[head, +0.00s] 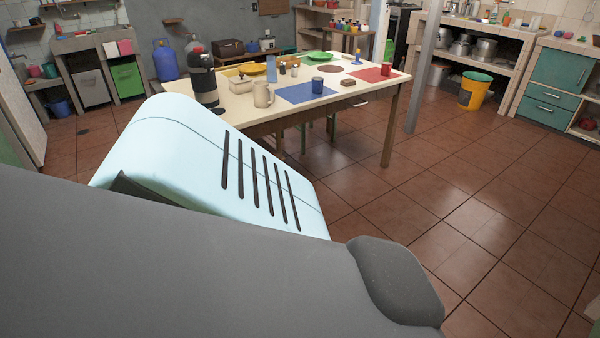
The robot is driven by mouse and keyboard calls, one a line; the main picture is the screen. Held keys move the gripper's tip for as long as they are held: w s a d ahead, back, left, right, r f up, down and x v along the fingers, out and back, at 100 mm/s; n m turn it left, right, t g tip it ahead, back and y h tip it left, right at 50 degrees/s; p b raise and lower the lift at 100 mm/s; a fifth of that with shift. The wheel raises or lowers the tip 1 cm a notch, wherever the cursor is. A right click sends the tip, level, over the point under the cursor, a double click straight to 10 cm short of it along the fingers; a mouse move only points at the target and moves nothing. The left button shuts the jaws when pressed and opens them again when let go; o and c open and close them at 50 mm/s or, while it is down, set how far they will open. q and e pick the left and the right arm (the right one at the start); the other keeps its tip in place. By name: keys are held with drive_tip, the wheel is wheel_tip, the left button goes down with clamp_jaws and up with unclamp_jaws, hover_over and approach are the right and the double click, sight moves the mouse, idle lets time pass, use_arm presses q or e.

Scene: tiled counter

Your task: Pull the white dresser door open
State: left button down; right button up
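I cannot make out with certainty which surface is the white dresser door. A tall whitish panel (22,106) stands upright at the far left edge, partly cut off by the frame. A smaller whitish front (92,91) shows under the tiled counter at the back left. No handle is clear on either one. Neither of my grippers is in view. My own grey and pale blue body parts fill the lower left and hide what lies behind them.
A cream table (374,111) with mugs, plates and placemats stands mid-view. A grey post (424,65) stands to its right. A teal drawer cabinet (559,82) and a yellow bucket (475,92) are at the right. The tiled floor (480,215) at right front is clear.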

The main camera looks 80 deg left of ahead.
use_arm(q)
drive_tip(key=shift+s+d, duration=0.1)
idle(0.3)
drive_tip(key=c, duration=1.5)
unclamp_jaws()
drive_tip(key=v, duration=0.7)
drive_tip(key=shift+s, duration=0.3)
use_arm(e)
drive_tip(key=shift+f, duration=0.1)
use_arm(q)
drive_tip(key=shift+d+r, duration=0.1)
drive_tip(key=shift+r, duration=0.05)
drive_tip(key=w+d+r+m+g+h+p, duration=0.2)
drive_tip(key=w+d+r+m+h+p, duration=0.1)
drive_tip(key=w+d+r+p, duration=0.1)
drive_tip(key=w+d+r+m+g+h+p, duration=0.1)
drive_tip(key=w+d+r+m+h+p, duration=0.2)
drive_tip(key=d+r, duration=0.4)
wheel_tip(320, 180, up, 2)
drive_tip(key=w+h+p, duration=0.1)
drive_tip(key=p, duration=0.1)
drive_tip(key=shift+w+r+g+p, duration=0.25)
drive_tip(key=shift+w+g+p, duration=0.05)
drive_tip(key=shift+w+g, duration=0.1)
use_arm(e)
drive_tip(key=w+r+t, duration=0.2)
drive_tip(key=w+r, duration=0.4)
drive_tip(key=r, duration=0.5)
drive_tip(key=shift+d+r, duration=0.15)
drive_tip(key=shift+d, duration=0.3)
